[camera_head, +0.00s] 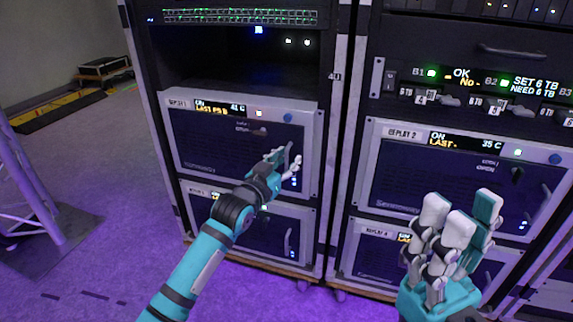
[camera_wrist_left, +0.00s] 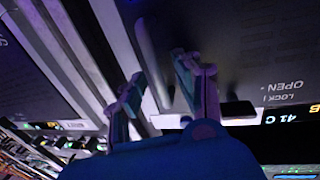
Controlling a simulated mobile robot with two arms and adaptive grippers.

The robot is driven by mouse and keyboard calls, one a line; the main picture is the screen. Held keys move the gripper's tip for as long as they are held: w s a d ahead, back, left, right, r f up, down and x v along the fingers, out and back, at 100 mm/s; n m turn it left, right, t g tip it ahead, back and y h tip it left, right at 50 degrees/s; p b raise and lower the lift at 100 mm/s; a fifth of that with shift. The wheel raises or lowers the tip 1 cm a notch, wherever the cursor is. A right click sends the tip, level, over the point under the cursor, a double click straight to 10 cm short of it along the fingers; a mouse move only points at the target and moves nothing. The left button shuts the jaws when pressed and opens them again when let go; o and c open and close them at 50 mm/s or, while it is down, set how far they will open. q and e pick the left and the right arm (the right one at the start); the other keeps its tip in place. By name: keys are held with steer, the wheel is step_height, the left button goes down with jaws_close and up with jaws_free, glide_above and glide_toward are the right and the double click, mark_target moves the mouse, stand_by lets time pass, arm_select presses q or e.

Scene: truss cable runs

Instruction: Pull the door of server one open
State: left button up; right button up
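The door of server one (camera_head: 215,150) is the dark panel in a silver frame at the upper left, its display reading ON and 41 C. It looks closed. My left gripper (camera_head: 285,164) is at the door's right side, over the handle area. In the left wrist view, the door's bar handle (camera_wrist_left: 154,55) runs between the fingers of my left gripper (camera_wrist_left: 160,85), which are apart. Contact with the handle cannot be told. My right gripper (camera_head: 462,210) is raised, open and empty, in front of the right rack.
Another closed server door (camera_head: 250,232) is below server one. The right rack holds the REPLAY 2 server (camera_head: 450,180) and a unit below it. A metal truss (camera_head: 30,180) stands at the left. The purple floor (camera_head: 105,200) between is clear.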

arm_select(q)
jaws_close()
stand_by(0.6)
